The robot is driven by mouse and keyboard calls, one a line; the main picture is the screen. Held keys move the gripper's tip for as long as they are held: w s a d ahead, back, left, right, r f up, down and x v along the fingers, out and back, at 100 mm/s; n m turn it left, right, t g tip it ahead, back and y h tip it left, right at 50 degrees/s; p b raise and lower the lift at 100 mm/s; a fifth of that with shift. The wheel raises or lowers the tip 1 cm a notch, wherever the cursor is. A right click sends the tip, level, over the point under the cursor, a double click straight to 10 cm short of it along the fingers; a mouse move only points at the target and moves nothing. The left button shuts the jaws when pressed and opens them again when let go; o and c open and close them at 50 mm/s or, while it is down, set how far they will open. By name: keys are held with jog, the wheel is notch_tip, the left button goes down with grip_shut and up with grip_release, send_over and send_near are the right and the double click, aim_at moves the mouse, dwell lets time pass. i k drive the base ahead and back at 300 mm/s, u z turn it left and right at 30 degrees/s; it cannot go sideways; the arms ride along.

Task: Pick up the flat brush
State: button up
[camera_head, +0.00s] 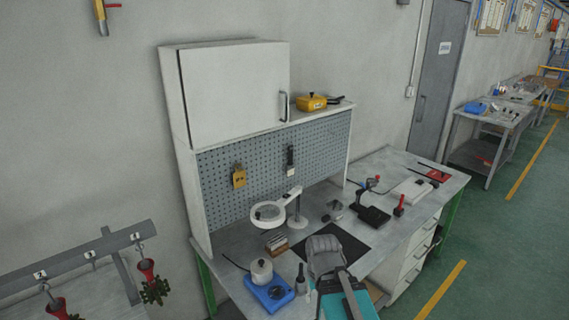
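What looks like the flat brush (290,161) hangs upright on the pegboard, right of its middle. It has a dark handle and a pale lower end. It is small in the picture, so its details are unclear. A grey and teal part at the bottom centre looks like my arm, with its end (325,256) over the table, well below and in front of the brush. The fingers cannot be made out, and nothing is seen held.
A magnifier lamp (268,213) stands before the pegboard (330,147). A yellow item (240,178) hangs left of the brush. A blue heater (270,293) with a pot and a dark mat (352,245) are on the worktable. A cabinet (235,88) is above.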

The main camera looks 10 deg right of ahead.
aim_at(290, 168)
jog(key=i, duration=0.9)
jog(key=z, duration=0.05)
